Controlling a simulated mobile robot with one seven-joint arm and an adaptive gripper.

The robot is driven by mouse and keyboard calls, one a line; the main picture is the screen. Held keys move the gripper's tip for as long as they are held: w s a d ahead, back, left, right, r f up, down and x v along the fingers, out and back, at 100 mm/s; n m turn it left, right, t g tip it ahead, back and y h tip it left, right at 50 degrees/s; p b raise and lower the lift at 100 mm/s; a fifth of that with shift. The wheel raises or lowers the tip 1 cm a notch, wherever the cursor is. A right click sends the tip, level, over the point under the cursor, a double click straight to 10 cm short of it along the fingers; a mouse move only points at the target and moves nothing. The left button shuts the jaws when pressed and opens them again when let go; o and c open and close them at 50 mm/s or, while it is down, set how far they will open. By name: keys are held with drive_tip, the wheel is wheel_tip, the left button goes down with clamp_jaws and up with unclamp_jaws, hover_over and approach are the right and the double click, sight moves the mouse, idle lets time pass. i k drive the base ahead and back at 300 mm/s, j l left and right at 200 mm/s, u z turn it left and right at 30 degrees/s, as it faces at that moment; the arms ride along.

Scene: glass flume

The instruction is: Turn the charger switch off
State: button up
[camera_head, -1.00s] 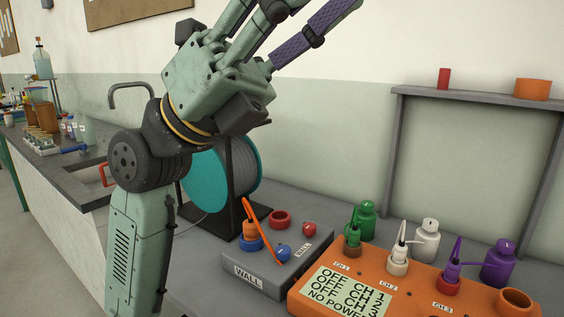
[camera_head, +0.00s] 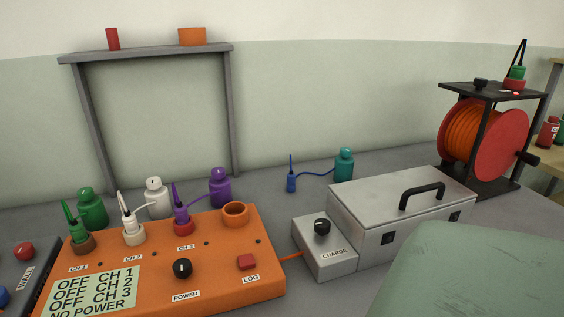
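The charger is a small grey box labelled CHARGE (camera_head: 330,262), joined to the left side of a larger grey metal case (camera_head: 410,215) with a black handle. Its switch is a round black knob (camera_head: 322,226) on the top face. The knob's exact setting is too small to read. My gripper is not in view; nothing is seen touching the knob. A pale green surface at the lower right, likely part of my arm, hides the bench in front of the case.
A red-orange reel (camera_head: 486,140) stands at the right. A teal bottle (camera_head: 344,165) stands behind.

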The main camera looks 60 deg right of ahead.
sight(322, 227)
drive_tip(key=k, duration=0.6)
drive_tip(key=k+z, duration=0.1)
drive_tip(key=z, duration=1.6)
drive_tip(key=i+l+u, duration=0.1)
drive_tip(key=u, duration=1.45)
drive_tip(key=i+l, duration=0.05)
